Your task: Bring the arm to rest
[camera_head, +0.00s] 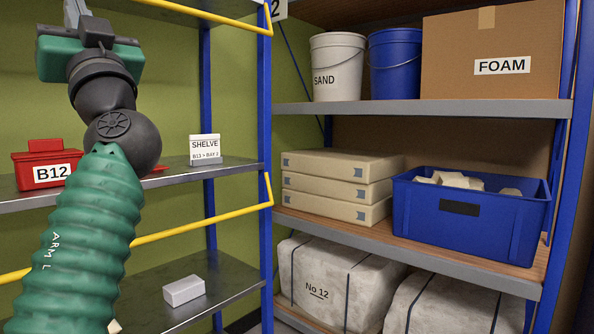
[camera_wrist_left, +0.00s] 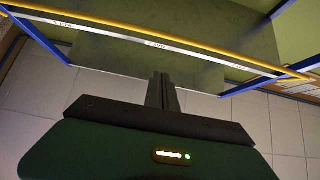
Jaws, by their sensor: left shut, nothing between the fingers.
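My left arm, with a ribbed green sleeve, rises from the lower left in the head view. Its left gripper (camera_head: 77,10) is raised at the top left, with fingers pointing up. It is in front of the left rack and above a red box labelled B12 (camera_head: 36,177), apart from it. In the left wrist view the two dark fingers of the left gripper (camera_wrist_left: 161,84) are together with nothing between them. My right gripper is in neither view.
The right rack holds a SAND bucket (camera_head: 337,62), a blue bucket (camera_head: 396,65), a FOAM carton (camera_head: 480,85), stacked slabs (camera_head: 325,190), a blue crate (camera_head: 420,215) and wrapped bundles (camera_head: 350,265).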

